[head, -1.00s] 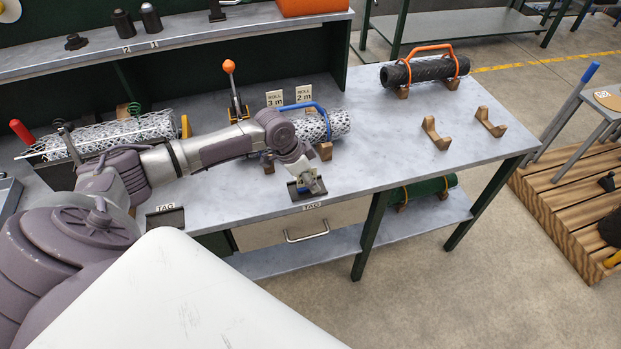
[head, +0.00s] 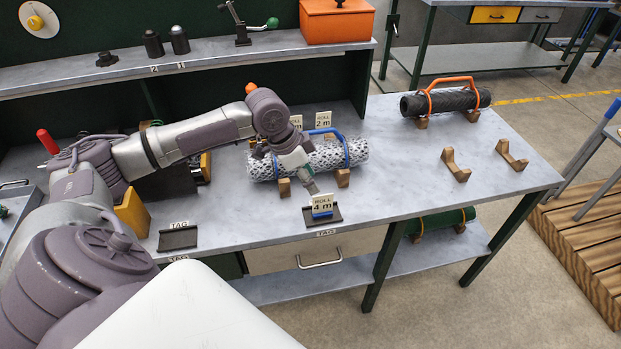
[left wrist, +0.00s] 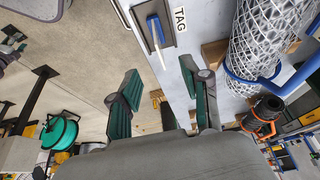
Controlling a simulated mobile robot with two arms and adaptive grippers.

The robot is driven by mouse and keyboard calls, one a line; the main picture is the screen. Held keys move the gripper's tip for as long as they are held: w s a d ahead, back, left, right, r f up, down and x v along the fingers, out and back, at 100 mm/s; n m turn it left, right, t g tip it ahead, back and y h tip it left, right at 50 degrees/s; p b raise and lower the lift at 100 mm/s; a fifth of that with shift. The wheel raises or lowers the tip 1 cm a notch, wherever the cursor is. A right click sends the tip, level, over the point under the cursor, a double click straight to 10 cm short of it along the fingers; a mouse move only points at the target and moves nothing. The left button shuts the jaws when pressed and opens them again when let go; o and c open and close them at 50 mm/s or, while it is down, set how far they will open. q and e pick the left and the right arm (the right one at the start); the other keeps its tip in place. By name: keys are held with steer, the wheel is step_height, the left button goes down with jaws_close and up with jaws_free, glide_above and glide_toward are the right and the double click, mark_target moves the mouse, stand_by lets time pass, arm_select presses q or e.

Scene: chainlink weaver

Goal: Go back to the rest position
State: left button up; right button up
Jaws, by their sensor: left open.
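My left gripper (head: 306,180) is above the bench, in front of the white mesh roll (head: 325,155) with the blue handle. It is open and empty, with its two green-padded fingers (left wrist: 160,97) apart in the left wrist view. A card reading "ROLL 4 m" (head: 322,202) stands in the front tag holder (head: 337,216), just below and apart from the gripper. In the left wrist view the holder (left wrist: 150,22) lies beyond the fingers, with the mesh roll (left wrist: 265,45) to the right. My right gripper is out of view.
A black roll (head: 450,100) with an orange handle lies at the bench's far right. Empty wooden cradles (head: 455,166) stand in front of it. Another tag holder (head: 178,238) is at the front left. An orange box (head: 337,22) sits on the shelf. The bench's right front is clear.

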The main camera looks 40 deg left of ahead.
arm_select(q)
steer(key=s+d+f+n, duration=0.1)
steer(key=s+d+f, duration=0.5)
steer(key=s+d, duration=0.3)
steer(key=s+d+f+n, duration=0.1)
steer(key=s+d+f, duration=0.4)
steer(key=s+d, duration=0.35)
steer(key=s+a+n+y, duration=0.2)
steer(key=s+a+n, duration=0.15)
steer(key=s, duration=0.25)
step_height(320, 180, down, 24)
steer(key=g, duration=0.1)
steer(key=s+a+f+g, duration=0.1)
steer(key=s+a+f, duration=0.1)
steer(key=s+f, duration=1.6)
steer(key=shift+a+y, duration=0.35)
steer(key=shift+y, duration=0.05)
